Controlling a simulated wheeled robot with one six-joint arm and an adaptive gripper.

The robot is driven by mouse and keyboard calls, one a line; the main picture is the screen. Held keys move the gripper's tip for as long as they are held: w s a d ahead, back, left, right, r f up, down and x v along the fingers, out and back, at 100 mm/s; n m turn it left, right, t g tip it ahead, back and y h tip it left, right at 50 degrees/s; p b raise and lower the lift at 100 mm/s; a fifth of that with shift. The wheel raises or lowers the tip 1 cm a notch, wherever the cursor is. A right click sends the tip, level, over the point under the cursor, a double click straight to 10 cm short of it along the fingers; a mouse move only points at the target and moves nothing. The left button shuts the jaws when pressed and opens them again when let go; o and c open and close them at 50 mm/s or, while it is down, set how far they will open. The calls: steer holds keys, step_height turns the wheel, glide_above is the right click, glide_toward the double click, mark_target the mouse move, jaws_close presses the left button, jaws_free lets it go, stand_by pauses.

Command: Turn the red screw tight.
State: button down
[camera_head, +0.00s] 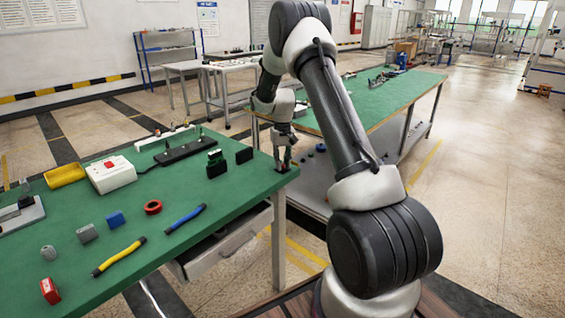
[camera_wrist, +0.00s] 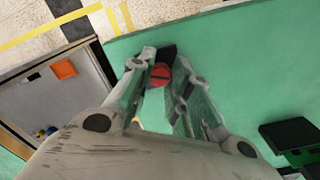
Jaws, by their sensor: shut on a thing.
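The red screw (camera_wrist: 161,75) shows in the wrist view as a round red head with a dark slot, seen from above. It sits at a black block (camera_wrist: 167,52) near the edge of the green table. My gripper (camera_wrist: 163,80) has its two fingers on either side of the screw head and is shut on it. In the head view my gripper (camera_head: 283,160) points down at the table's right corner, over a small dark block (camera_head: 281,169). The screw itself cannot be made out there.
On the green table (camera_head: 240,190), a green-and-black part (camera_head: 216,164) and a black block (camera_head: 244,155) stand left of my gripper.

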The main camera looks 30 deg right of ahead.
steer(key=m, duration=1.1)
steer(key=shift+m, duration=0.4)
stand_by(0.3)
steer(key=c, duration=1.3)
jaws_free()
steer(key=shift+r, duration=0.1)
step_height(320, 180, up, 12)
steer(key=shift+f, duration=0.1)
